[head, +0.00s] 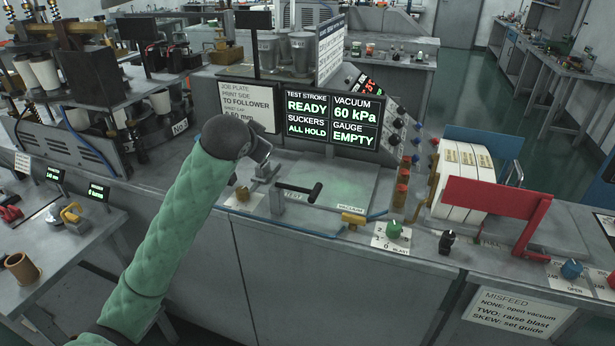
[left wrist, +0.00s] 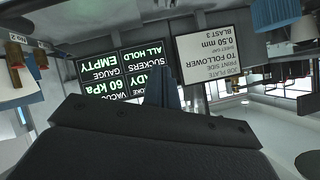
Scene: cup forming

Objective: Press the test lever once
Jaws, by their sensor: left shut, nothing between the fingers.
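The test lever (head: 300,190) is a black-handled bar on a grey post, beside a TEST label on the machine's front ledge. My left gripper (head: 264,170) is just left of and behind the lever's handle in the head view. It is shut and empty; I see no clear contact with the lever. In the left wrist view my gripper's dark body fills the bottom, and the lever cannot be made out. The status screen (head: 333,120) reads TEST STROKE READY, VACUUM 60 kPa, SUCKERS ALL HOLD, GAUGE EMPTY. It appears upside down in the left wrist view (left wrist: 125,75).
A job plate sign (head: 248,103) stands left of the screen; it also shows in the left wrist view (left wrist: 215,58). A brass block (head: 353,218) and a green knob (head: 394,229) lie right of the lever. A red-framed stack holder (head: 497,200) stands farther right.

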